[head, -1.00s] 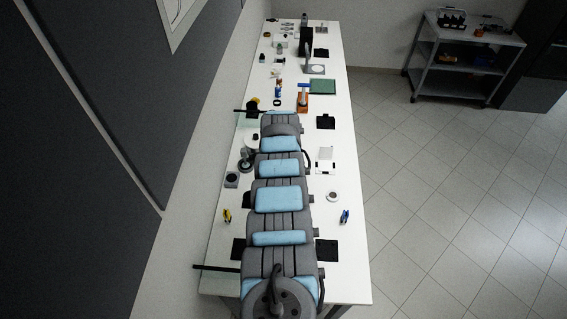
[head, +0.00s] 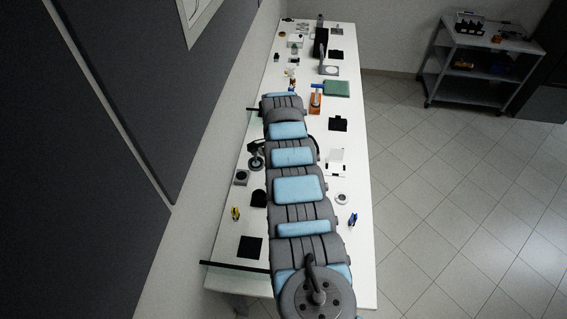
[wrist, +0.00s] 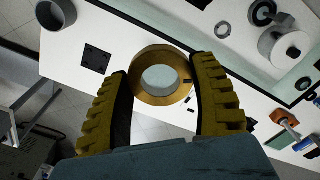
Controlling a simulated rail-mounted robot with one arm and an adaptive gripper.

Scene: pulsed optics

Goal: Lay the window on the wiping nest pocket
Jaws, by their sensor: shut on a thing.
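The window is a round pane (wrist: 161,80) in a gold ring. It sits between the two yellow-and-black fingers of my gripper (wrist: 163,84) in the wrist view. The fingers press on the ring's left and right sides, and the ring is held above the table. In the head view my own arm lies along the table and hides the gripper and the window. I cannot tell for sure which fixture is the wiping nest.
The long white table (head: 357,220) carries many small parts. An orange stand (head: 316,104), a green pad (head: 336,88) and a black plate (head: 338,124) lie on the right side. A grey cart (head: 473,66) stands right of the table.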

